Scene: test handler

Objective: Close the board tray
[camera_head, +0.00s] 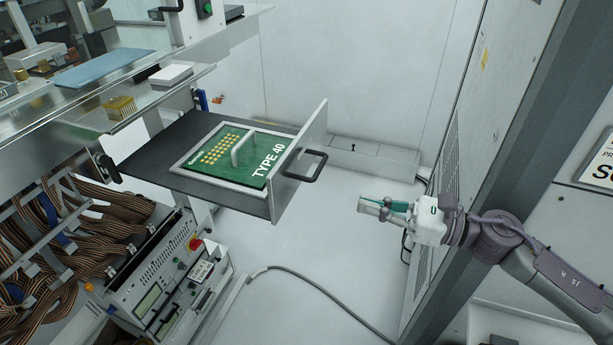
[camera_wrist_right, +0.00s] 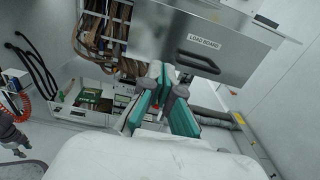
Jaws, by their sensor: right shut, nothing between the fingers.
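The board tray (camera_head: 150,155) stands pulled out to the right from the test handler. It is a dark drawer with a light grey front panel and a black bar handle (camera_head: 306,165). A green board marked TYPE 40 (camera_head: 225,150) lies on it in a light frame. In the right wrist view the tray front (camera_wrist_right: 232,58), labelled LOAD BOARD, and its handle (camera_wrist_right: 198,62) are above and beyond the fingers. My right gripper (camera_head: 365,206) is shut and empty, to the right of and apart from the handle; its fingers also show in the right wrist view (camera_wrist_right: 158,72).
Below the tray, brown cable bundles (camera_head: 45,235) and an instrument rack (camera_head: 165,280) stand at the left. A grey cabinet (camera_head: 500,130) stands at the right, close to my right arm. A cable (camera_head: 310,283) lies on the floor. Space between handle and gripper is clear.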

